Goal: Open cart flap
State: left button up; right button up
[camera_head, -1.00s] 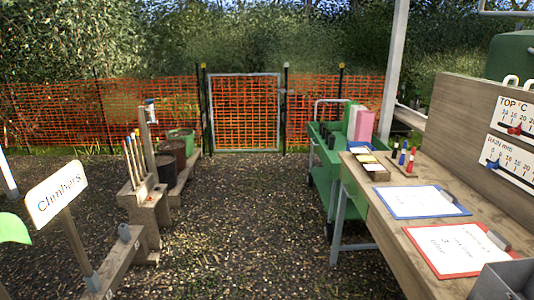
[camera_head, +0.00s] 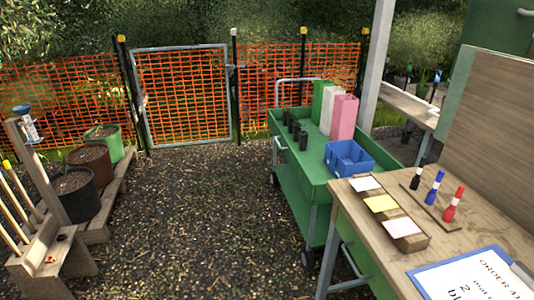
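A green two-level cart (camera_head: 303,170) with a grey push handle (camera_head: 298,82) at its far end stands right of centre, just beyond the wooden table. On its top deck are several small black pots (camera_head: 296,130), a blue open crate (camera_head: 349,160), and green, white and pink upright packs (camera_head: 343,117). A pale metal latch-like piece shows on the cart's left side, near its far end. I cannot make out for certain which part is the flap or how it stands. Neither of my grippers shows in this view.
The wooden table (camera_head: 479,237) with cards, markers and a blue clipboard fills the right foreground. Plant pots (camera_head: 70,190) stand on a plank at left. Gravel ground (camera_head: 200,220) between is clear, up to a gate (camera_head: 184,97) in the orange mesh fence.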

aim_at(308, 185)
jog(key=i+l+z, duration=0.15)
jog(key=i, duration=0.75)
jog(key=i+j+z, duration=0.2)
jog(key=z, duration=0.2)
jog(key=i+j+z, duration=0.15)
jog(key=j+z, duration=0.15)
jog(key=z, duration=0.15)
